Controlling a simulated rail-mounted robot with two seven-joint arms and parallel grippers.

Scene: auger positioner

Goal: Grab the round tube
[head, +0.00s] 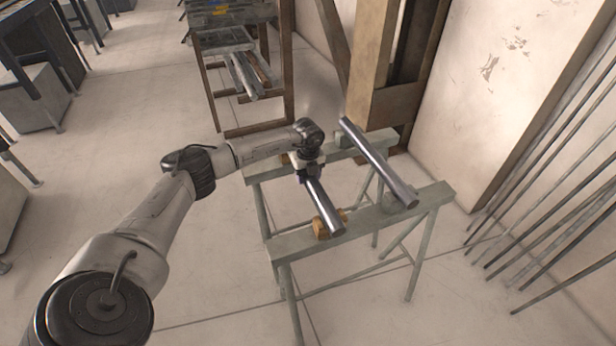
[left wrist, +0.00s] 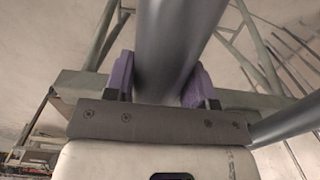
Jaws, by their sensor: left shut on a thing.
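A round metal tube (head: 325,208) lies across two pale green sawhorses, with its near end by a wooden block (head: 321,229) on the near beam. My left gripper (head: 310,176) is over the tube's far part and shut on it. In the left wrist view, the purple finger pads (left wrist: 154,80) sit on both sides of the grey tube (left wrist: 175,40). A second metal tube (head: 378,163) lies to the right across the same sawhorses, and its edge also shows in the left wrist view (left wrist: 290,122). My right gripper is in neither view.
The near sawhorse beam (head: 290,243) and far sawhorse beam (head: 262,171) carry the tubes. A wooden post (head: 372,65) stands close behind. Several thin rods (head: 560,170) lean on the right wall. A rack (head: 238,50) stands at the back.

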